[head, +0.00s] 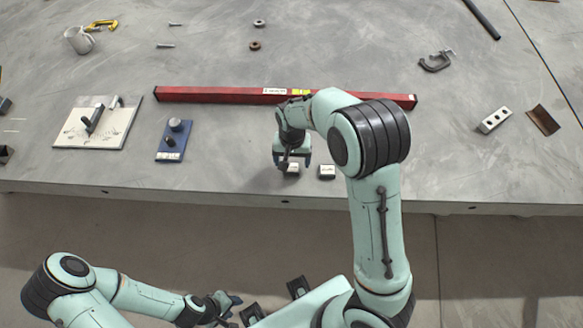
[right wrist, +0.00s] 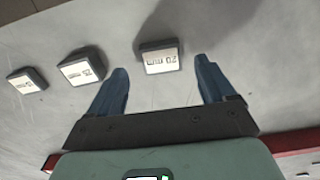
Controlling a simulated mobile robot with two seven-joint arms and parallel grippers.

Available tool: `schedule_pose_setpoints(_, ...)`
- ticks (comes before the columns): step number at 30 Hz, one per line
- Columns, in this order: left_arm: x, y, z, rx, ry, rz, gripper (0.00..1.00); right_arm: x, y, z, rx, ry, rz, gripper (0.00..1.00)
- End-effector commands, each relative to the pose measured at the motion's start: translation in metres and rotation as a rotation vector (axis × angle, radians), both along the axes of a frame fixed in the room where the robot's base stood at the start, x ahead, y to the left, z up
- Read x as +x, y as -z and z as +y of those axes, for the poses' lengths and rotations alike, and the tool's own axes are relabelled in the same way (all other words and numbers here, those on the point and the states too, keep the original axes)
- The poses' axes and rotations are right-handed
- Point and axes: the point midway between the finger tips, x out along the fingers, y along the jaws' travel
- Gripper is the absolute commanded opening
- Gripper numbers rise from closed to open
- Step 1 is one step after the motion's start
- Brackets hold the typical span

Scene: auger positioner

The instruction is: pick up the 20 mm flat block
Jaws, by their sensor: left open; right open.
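The 20 mm flat block (right wrist: 161,57) is a small dark block with a pale top face, and its label reads upside down in the right wrist view. It lies near the table's front edge and shows partly under my right gripper in the head view (head: 292,170). My right gripper (head: 293,163) is open over it. In the right wrist view the block appears between and just beyond the tips of the open fingers (right wrist: 162,72); I cannot tell the height gap. My left gripper (head: 226,306) is open and empty, off the table at the lower left.
A similar block (head: 327,171) lies just right; a third (right wrist: 28,80) shows only in the wrist view. A long red bar (head: 200,95) lies behind. A blue plate (head: 174,142) and white board (head: 72,128) are left. A holed block (head: 494,120) is right.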

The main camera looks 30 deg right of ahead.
Motion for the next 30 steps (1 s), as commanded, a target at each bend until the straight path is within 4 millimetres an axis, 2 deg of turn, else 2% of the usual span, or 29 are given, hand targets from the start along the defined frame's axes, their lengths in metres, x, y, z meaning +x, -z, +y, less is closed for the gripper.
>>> schedule_pose_setpoints(3, -0.001, 0.002, 0.000, 0.000, 0.000, 0.001, 0.43, -0.002, 0.020, 0.002, -0.001, 0.001, 0.004, 0.83)
schedule_pose_setpoints(6, -0.001, 0.003, 0.000, 0.000, 0.000, 0.001, 0.43, -0.001, 0.029, 0.002, 0.000, 0.001, 0.002, 0.83)
schedule_pose_setpoints(14, -0.001, 0.003, 0.000, 0.000, 0.000, 0.001, 0.43, 0.000, 0.031, 0.002, 0.001, 0.001, -0.001, 0.83)
schedule_pose_setpoints(17, -0.001, 0.002, 0.000, 0.000, 0.000, 0.001, 0.43, 0.000, 0.031, 0.002, 0.001, 0.001, -0.001, 0.54)
schedule_pose_setpoints(18, -0.001, 0.002, 0.000, 0.000, 0.000, 0.001, 0.43, 0.000, 0.031, 0.002, 0.001, 0.001, -0.001, 0.41)
schedule_pose_setpoints(21, -0.001, 0.002, 0.000, 0.000, 0.000, 0.001, 0.43, 0.000, 0.030, 0.002, 0.001, 0.001, -0.001, 0.10)
schedule_pose_setpoints(30, -0.001, 0.002, 0.000, 0.000, 0.000, 0.001, 0.43, 0.000, 0.028, 0.002, 0.001, 0.000, -0.002, 0.10)
